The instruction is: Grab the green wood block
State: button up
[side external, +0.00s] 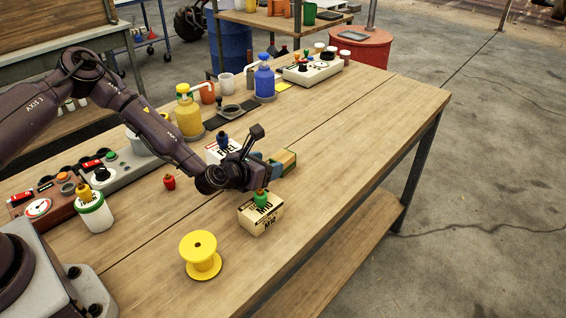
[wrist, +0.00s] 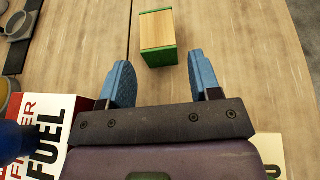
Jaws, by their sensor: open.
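The green wood block (wrist: 158,37) lies on the table in the wrist view, with a bare wood top and green sides. In the side view the block (side external: 289,159) shows partly behind my gripper (side external: 264,164). My gripper also fills the lower wrist view (wrist: 163,80), with blue finger pads spread apart and nothing between them.
A white and red fuel box (wrist: 45,135) stands close to my gripper's left. A cream M10 box (side external: 261,217) with a green item on top stands nearer the front. A yellow spool (side external: 200,262) is at the front. The table's right part (side external: 370,130) is clear.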

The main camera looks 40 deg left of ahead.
aim_at(276, 161)
jog(key=shift+x, duration=2.15)
jog(key=shift+a, duration=0.1)
jog(key=c, duration=0.7)
